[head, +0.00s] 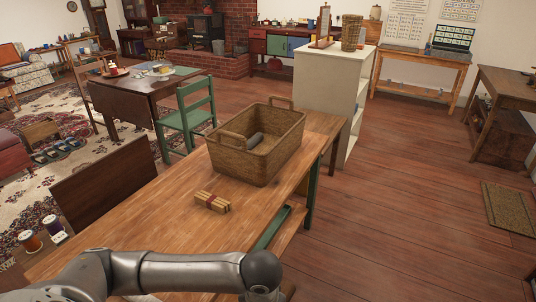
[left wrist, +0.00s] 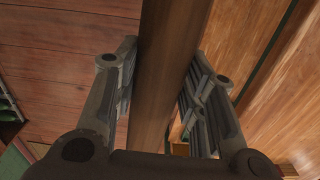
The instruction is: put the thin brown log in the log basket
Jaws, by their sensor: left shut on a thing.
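A thin brown log (left wrist: 168,60) runs from the top of the left wrist view down between the fingers of my left gripper (left wrist: 158,85). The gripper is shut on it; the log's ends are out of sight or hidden. In the head view my left arm reaches in low over the near end of the table, and its fingers are hidden. The log basket (head: 270,171), woven and brown with two handles, stands upright on the far part of the table. A dark grey roll-like thing (head: 255,140) lies inside it. My right gripper is not in view.
A tied bundle of sticks (head: 212,202) lies on the wooden table (head: 150,222), in front of the basket. A white shelf unit (head: 325,80) stands behind the table's far end. A green chair (head: 190,118) is at left. The floor to the right is open.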

